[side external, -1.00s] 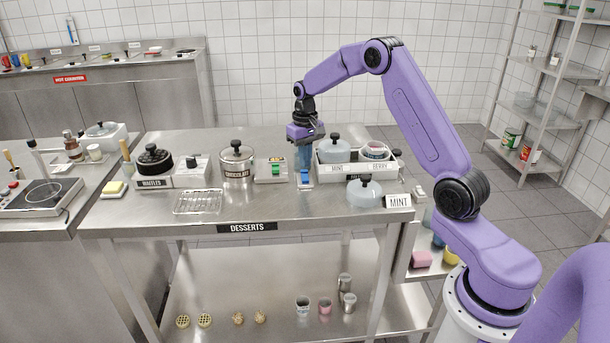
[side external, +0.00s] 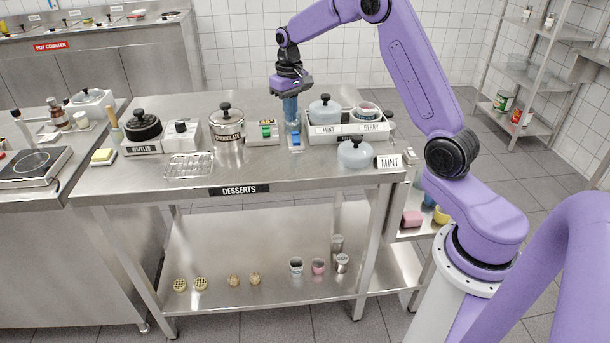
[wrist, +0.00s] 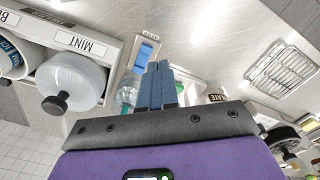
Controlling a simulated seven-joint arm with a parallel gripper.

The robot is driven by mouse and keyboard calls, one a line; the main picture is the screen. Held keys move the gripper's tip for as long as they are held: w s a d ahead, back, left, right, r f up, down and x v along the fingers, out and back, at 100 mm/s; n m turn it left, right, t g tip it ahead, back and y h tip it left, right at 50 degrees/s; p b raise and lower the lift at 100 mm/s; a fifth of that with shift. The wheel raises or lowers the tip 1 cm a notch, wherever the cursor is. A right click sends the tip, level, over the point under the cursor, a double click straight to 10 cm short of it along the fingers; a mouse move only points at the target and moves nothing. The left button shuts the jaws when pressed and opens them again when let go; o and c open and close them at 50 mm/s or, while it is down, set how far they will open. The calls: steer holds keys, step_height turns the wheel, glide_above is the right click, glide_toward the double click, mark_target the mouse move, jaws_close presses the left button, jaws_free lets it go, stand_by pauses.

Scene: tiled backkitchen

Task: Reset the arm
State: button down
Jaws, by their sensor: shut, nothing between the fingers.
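My gripper (side external: 290,123) points straight down above the desserts table (side external: 140,185). Its blue fingers are together and empty, also in the wrist view (wrist: 158,66). Just below the fingertips in the side view is a small blue-and-white item (side external: 295,143); the wrist view shows it too (wrist: 145,52), just beyond the fingertips. I cannot tell the exact gap between them.
A chocolate pot (side external: 227,128) and a box with a green part (side external: 263,135) stand left. A domed lid (side external: 354,153) and wire rack (side external: 188,166) sit in front.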

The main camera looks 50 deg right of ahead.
steer(key=s+a+r+n, duration=0.2)
steer(key=s+a+n, duration=0.2)
steer(key=s+a, duration=0.45)
steer(key=s+a+r+n, duration=0.3)
steer(key=s+a, duration=0.5)
steer(key=a, duration=0.2)
steer(key=s+f+n, duration=0.1)
steer(key=s+n, duration=0.6)
steer(key=s, duration=1.5)
steer(key=shift+d+f+n, duration=0.3)
steer(key=shift+n, duration=0.1)
